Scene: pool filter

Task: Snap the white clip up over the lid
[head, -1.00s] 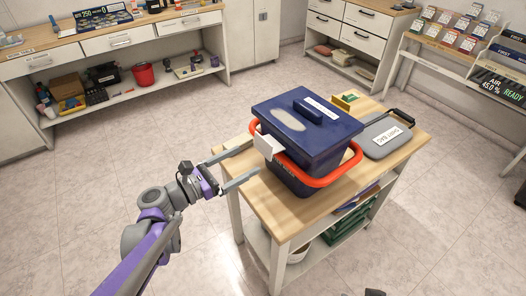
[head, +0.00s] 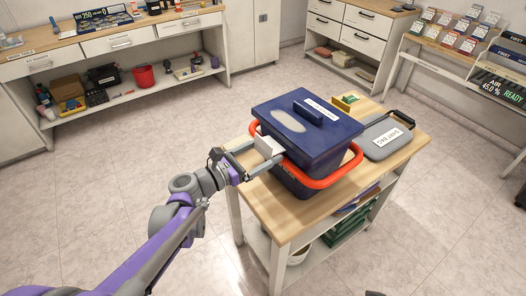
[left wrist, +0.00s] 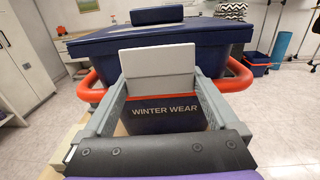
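A dark blue tub (head: 297,178) labelled WINTER WEAR stands on a wooden-topped cart, its blue lid (head: 335,135) on top. An orange handle (head: 325,182) runs around its side. The white clip (head: 268,146) sticks out on the tub's left side, below the lid rim. In the left wrist view the clip (left wrist: 157,72) is a pale plate in front of the tub, overlapping the lid edge. My left gripper (left wrist: 158,92) is open, with one finger on each side of the clip; whether they touch it is unclear.
A grey case (head: 384,138) lies on the cart top (head: 275,212) right of the tub. A small yellow item (head: 345,102) stands behind the tub. A workbench (head: 130,42) is at the back left and a display rack (head: 465,50) at the right. The floor left of the cart is clear.

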